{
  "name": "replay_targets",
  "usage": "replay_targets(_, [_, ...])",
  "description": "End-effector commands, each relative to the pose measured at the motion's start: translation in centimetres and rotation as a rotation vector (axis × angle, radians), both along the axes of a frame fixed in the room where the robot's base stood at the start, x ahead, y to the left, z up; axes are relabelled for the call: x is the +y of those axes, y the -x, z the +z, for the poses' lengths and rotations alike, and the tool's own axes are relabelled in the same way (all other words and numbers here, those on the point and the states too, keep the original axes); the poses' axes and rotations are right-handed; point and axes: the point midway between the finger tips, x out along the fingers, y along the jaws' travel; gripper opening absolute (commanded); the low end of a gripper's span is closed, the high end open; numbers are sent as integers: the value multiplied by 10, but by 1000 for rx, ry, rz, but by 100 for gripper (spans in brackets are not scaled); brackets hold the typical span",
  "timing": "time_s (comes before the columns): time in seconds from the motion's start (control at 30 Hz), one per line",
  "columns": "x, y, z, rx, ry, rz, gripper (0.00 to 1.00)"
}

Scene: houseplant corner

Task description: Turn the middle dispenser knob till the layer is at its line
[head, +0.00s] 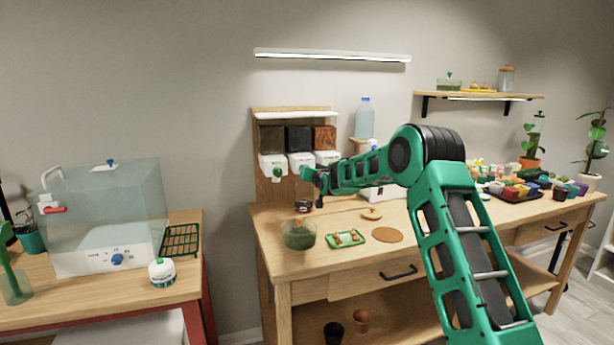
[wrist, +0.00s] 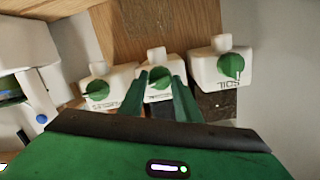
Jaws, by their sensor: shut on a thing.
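The dispenser has three bins side by side on a wooden back board: dark brown, black (head: 298,138) and reddish brown. Each has a white housing below. The middle dispenser knob (wrist: 161,77) is green with a pale pointer mark. My gripper (wrist: 159,84) is shut on it, one finger on each side. In the head view my gripper (head: 309,176) is at the middle housing and hides this knob. A clear glass bowl (head: 299,236) with a greenish tint stands on the bench in front. I cannot make out a layer or a line in it.
Green knobs sit on either side of the middle one, left (wrist: 96,91) and right (wrist: 231,67); the right housing reads SOIL, upside down. A green tray (head: 346,238) and a round cork mat (head: 388,235) lie on the bench. A clear tank (head: 105,215) stands on the left table.

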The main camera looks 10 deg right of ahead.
Motion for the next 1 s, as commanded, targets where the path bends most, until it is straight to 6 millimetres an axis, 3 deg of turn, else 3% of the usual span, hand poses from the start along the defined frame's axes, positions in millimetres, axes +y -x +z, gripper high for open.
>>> replay_targets(0.4, [0, 0, -4, 24, -202, 1, 8])
replay_targets(0.97, [-1, 0, -5, 28, -233, 0, 8])
replay_targets(1.0, [-1, 0, -5, 28, -233, 0, 32])
